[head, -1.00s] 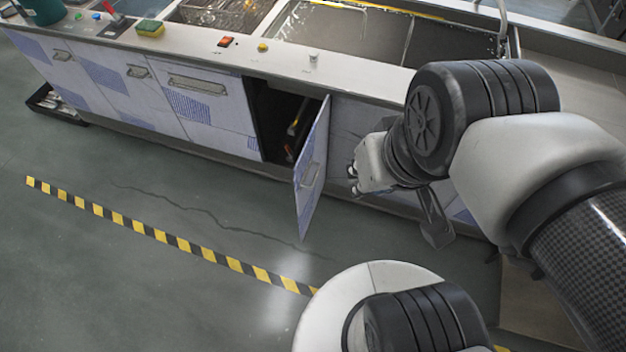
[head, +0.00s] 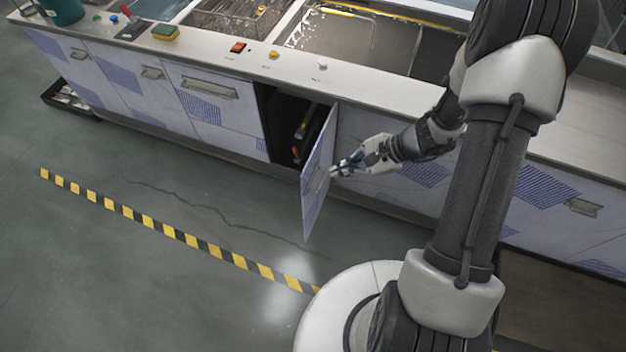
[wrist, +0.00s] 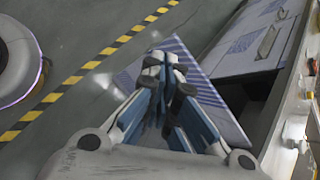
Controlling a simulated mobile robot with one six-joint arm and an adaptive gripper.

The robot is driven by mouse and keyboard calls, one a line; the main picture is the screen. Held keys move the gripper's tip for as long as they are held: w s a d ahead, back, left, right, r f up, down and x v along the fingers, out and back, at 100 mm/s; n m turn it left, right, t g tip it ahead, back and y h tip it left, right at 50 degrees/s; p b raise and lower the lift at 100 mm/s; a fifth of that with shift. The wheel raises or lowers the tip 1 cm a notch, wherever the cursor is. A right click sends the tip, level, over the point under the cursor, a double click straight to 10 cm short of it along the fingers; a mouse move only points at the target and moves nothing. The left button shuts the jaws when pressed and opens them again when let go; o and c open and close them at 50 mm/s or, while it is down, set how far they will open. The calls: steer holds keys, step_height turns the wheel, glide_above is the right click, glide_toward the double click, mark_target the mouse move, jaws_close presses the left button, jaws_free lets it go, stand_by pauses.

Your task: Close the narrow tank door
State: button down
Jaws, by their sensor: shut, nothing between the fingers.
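The narrow tank door (head: 318,180) stands swung open from the bench front, showing the dark cabinet inside (head: 286,125). Its hinge side is at the right of the opening and its free edge points out over the floor. My gripper (head: 335,172) is shut and empty, at the right side of the door, near its outer face. Whether it touches the door I cannot tell. In the wrist view the closed fingertips (wrist: 163,60) overlap the patterned door panel (wrist: 208,85) and hide part of it.
The bench top (head: 350,88) with tanks, a red switch (head: 238,47) and yellow and white knobs runs above the door. A green-yellow sponge (head: 165,32) lies on it. A yellow-black floor strip (head: 185,238) crosses the floor in front. The floor left of the door is clear.

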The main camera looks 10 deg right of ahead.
step_height(320, 180, down, 8)
steer(key=d+f+m+t, duration=0.1)
steer(key=d+m, duration=0.1)
steer(key=m, duration=0.2)
steer(key=m+t+b, duration=0.1)
steer(key=m+b, duration=0.1)
steer(key=m, duration=0.2)
glide_toward(304, 208)
step_height(304, 208, down, 4)
steer(key=shift+w+a, duration=0.45)
steer(key=shift+a, duration=0.3)
steer(key=shift+w+a, duration=0.4)
steer(key=shift+a, duration=0.35)
steer(key=shift+a, duration=0.1)
